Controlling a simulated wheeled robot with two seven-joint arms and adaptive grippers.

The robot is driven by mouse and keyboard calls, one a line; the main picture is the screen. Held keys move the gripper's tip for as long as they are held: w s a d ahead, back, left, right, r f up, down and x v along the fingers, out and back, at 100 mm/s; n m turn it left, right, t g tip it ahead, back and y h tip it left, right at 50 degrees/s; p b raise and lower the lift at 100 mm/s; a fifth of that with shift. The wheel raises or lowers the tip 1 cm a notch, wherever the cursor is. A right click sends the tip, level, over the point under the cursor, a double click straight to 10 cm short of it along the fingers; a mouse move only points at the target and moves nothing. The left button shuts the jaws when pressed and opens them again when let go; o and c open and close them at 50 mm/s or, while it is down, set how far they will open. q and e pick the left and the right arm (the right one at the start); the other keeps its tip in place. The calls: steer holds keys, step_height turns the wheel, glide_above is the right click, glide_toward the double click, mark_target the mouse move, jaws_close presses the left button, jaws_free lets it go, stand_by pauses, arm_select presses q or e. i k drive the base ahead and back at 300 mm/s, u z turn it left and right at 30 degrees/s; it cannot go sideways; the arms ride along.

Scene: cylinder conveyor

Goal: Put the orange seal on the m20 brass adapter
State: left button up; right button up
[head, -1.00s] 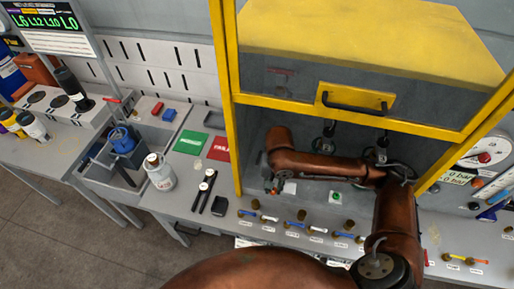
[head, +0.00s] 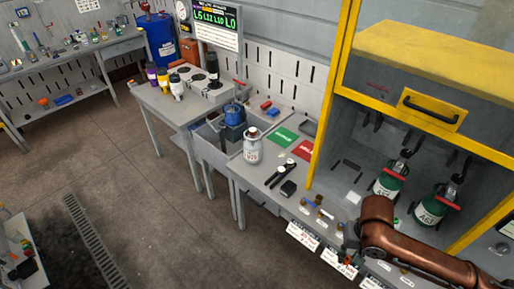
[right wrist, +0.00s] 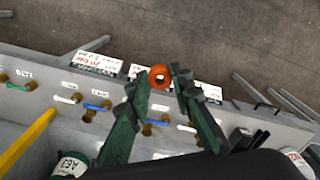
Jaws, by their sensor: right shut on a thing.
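The orange seal (right wrist: 160,77) is a small ring between the fingertips of my right gripper (right wrist: 158,84), which is shut on it. In the head view the right gripper (head: 348,256) is small and partly hidden at the bench's front edge. Brass adapters stand in a row along the bench front, some with blue or white pieces beside them; one brass adapter (right wrist: 148,129) lies below the seal in the right wrist view. Their labels are too small to read, so I cannot tell which is m20. My left gripper is not in view.
Green cylinders (head: 389,180) stand inside the yellow-framed cabinet (head: 330,95). A white-grey cylinder (head: 253,150) stands by the sink on the left. Green and red mats (head: 285,136) lie on the bench. Open floor lies in front.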

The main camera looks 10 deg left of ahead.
mark_target(253, 130)
steer(key=u, duration=1.5)
steer(key=i, duration=1.5)
steer(key=z, duration=0.85)
steer(key=i, duration=0.55)
steer(key=z, duration=0.55)
